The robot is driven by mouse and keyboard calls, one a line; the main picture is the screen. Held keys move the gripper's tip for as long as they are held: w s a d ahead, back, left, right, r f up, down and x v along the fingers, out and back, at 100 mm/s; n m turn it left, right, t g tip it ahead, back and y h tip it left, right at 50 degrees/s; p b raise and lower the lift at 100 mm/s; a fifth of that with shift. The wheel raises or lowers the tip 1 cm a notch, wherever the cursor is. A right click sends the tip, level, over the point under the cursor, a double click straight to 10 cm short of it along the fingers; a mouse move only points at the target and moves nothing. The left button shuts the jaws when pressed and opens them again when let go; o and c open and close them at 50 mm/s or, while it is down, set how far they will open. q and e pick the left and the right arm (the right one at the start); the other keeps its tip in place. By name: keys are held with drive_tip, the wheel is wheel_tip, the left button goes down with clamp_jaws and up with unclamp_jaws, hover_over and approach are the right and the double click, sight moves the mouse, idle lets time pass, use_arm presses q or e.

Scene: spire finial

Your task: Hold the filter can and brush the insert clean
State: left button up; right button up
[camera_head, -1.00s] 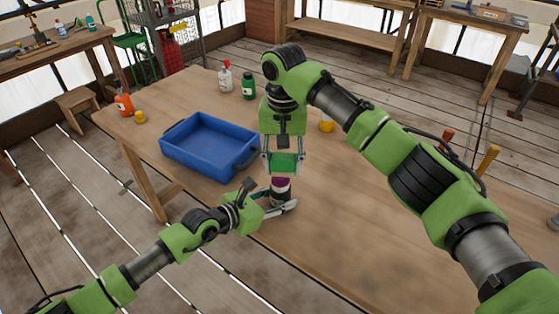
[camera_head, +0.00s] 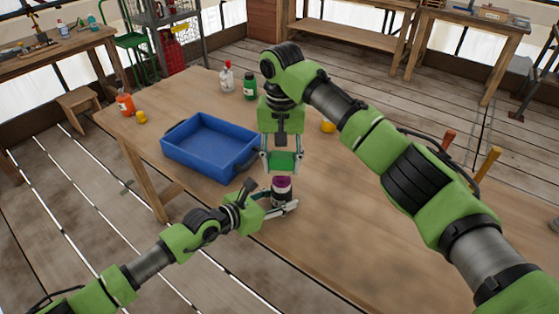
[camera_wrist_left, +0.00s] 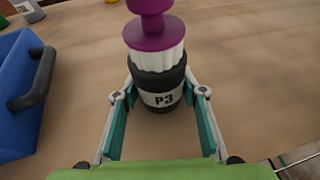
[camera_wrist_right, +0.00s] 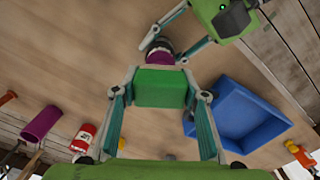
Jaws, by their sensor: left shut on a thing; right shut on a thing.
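The filter can (camera_wrist_left: 162,92) is dark with a white "P3" label and stands upright near the table's front edge. A white pleated insert (camera_wrist_left: 158,58) with a purple cap (camera_wrist_left: 145,33) rises from it; the cap's upper end is cut off. The purple top also shows in the head view (camera_head: 281,185). My left gripper (camera_head: 282,208) is shut around the can from the left. My right gripper (camera_head: 281,161) points down above the can, shut on a green block (camera_wrist_right: 162,88), likely the brush's back. No bristles show. A small gap seems to separate block and cap.
A blue tray (camera_head: 205,153) stands on the wooden table, left of the can. White (camera_head: 226,80) and green (camera_head: 249,88) bottles stand behind it, an orange bottle (camera_head: 125,104) at the far-left corner. Yellow items (camera_head: 328,126) lie beyond my right gripper.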

drive_tip(key=shift+r, duration=0.1)
drive_tip(key=d+r, duration=0.5)
drive_tip(key=r, duration=0.2)
idle(0.5)
idle(0.4)
use_arm(q)
drive_tip(key=o, duration=1.2)
drive_tip(key=shift+o, duration=0.2)
